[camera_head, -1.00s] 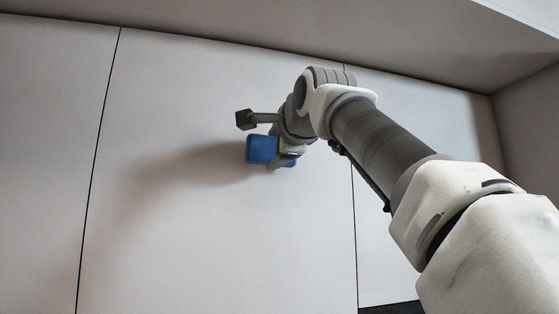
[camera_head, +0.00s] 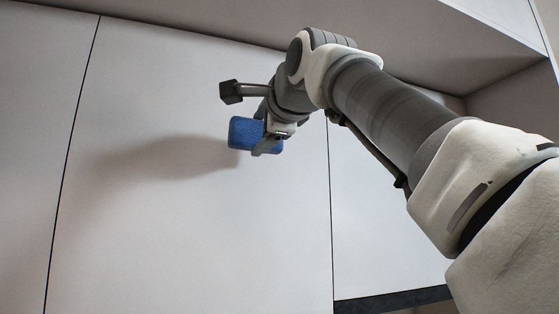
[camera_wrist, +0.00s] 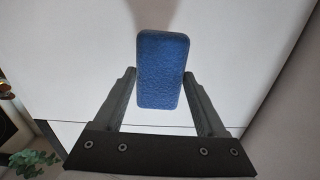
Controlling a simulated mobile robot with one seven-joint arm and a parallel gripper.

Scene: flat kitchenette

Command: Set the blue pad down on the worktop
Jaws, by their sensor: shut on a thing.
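The blue pad (camera_head: 243,133) is a small rounded block, held up in front of pale panels in the head view. My gripper (camera_head: 266,142) is shut on it, with a finger showing across the pad's right part. In the wrist view the pad (camera_wrist: 160,70) stands upright between the two dark fingers of my gripper (camera_wrist: 160,100). The pad is clear of any surface below it in the head view. No worktop can be made out for certain.
Pale flat panels (camera_head: 190,230) with dark seams fill the background close behind the pad. A ledge or overhang (camera_head: 400,45) runs above. A dark edge (camera_head: 392,300) shows at lower right. Green leaves (camera_wrist: 33,160) show at lower left in the wrist view.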

